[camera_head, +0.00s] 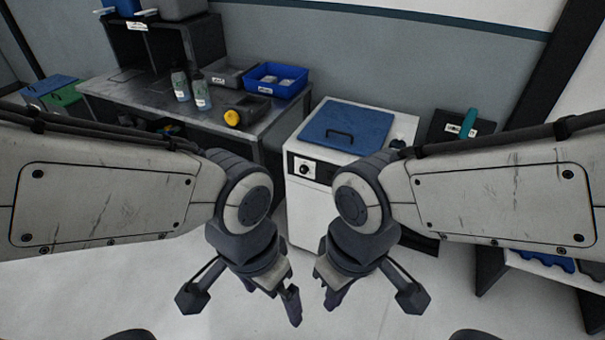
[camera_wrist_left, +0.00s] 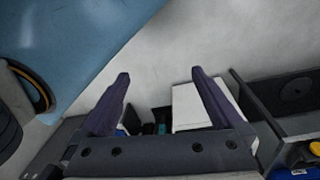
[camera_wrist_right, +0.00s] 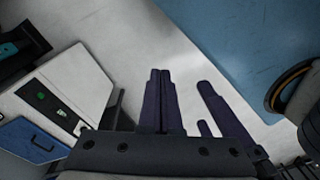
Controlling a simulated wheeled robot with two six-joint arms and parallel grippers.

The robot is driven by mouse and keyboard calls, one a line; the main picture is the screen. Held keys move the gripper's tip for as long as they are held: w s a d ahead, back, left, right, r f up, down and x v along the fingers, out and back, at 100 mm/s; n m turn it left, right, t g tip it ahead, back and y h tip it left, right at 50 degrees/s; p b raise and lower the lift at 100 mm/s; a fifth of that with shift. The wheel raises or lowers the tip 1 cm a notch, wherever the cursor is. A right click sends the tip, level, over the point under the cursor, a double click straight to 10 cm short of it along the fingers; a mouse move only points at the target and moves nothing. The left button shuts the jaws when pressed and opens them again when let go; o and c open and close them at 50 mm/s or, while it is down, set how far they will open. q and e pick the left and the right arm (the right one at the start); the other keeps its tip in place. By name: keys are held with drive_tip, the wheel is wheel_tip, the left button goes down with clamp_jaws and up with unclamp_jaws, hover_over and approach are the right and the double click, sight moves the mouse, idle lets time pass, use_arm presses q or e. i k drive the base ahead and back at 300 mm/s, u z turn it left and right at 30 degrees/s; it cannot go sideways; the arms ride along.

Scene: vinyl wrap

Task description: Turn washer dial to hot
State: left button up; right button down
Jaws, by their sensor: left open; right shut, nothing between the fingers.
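The washer (camera_head: 316,205) is a white box with a blue lid (camera_head: 345,128) and a black handle, standing at the back centre. Its dial (camera_head: 305,169) is a small round knob on the dark panel at the upper left of its front face. The dial's setting is too small to read. My left gripper (camera_head: 271,303) is open and empty, in front of the washer and below the dial; its spread fingers show in the left wrist view (camera_wrist_left: 160,75). My right gripper (camera_head: 331,303) is shut and empty beside it; its fingers are together in the right wrist view (camera_wrist_right: 160,75). Both are apart from the washer.
A grey bench (camera_head: 135,95) stands left of the washer with bottles (camera_head: 201,93), a blue bin (camera_head: 277,80) and a yellow-ended item (camera_head: 232,118). A dark case with a teal item (camera_head: 469,122) is to the right. The pale floor in front is clear.

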sight(304, 169)
drive_tip(key=u, duration=0.45)
drive_tip(key=k, duration=0.55)
drive_tip(key=u, duration=0.6)
drive_tip(key=i, duration=1.05)
drive_tip(key=z, duration=0.75)
